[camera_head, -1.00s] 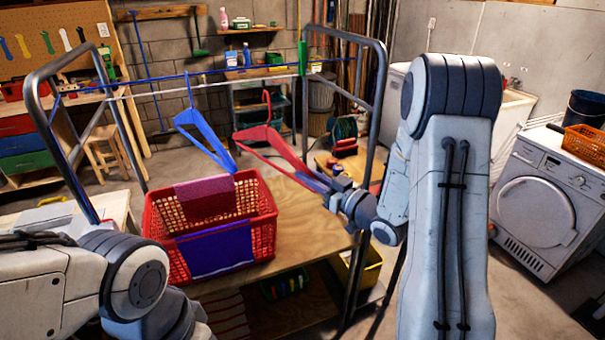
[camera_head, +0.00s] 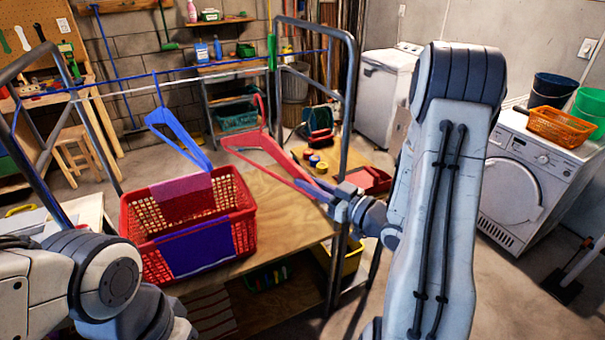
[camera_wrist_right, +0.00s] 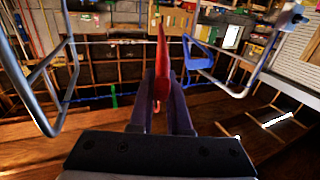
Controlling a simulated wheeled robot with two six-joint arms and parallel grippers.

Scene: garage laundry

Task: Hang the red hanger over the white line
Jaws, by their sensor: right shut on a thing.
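The red hanger (camera_head: 250,143) is held out to the left by my right gripper (camera_head: 325,190), which is shut on its near end. Its hook points up, in front of the rack, and looks apart from the lines. In the right wrist view the red hanger (camera_wrist_right: 161,70) stands edge-on between the two fingers (camera_wrist_right: 160,112). The white line (camera_head: 205,79) runs across the rack just below a blue line. Whether the hook is nearer or farther than the white line is hard to tell. My left arm shows at lower left; its gripper is out of view.
A blue hanger (camera_head: 180,138) hangs from the rack's lines, left of the red one. A red basket (camera_head: 240,215) with cloths stands on the wooden table (camera_head: 290,228) below. The rack's grey right post (camera_head: 348,110) rises close to my right gripper.

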